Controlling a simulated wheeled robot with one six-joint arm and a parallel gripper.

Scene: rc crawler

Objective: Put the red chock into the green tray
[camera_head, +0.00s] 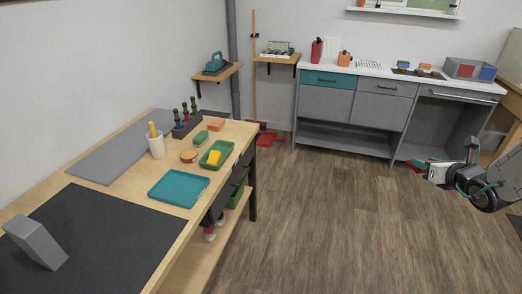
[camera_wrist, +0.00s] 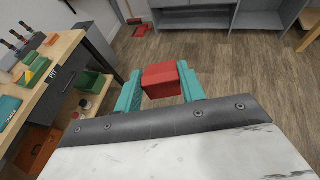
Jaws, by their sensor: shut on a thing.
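The red chock (camera_wrist: 162,80) is between the teal fingers of my gripper (camera_wrist: 160,88) in the wrist view. My gripper is shut on it and holds it above the floor. In the head view my gripper (camera_head: 436,172) is at the right, with a bit of the red chock (camera_head: 419,164) showing at its tip. The green tray (camera_head: 226,147) lies on the wooden workbench at the left, far from my gripper, with a yellow block (camera_head: 214,157) in it. The green tray (camera_wrist: 41,67) also shows at the left of the wrist view.
A flat teal tray (camera_head: 179,189) lies nearer on the workbench (camera_head: 137,172). A cup (camera_head: 156,146), a round red-rimmed item (camera_head: 189,156) and a small green block (camera_head: 201,137) stand near the green tray. A grey cabinet (camera_head: 345,110) is at the back. The floor between is clear.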

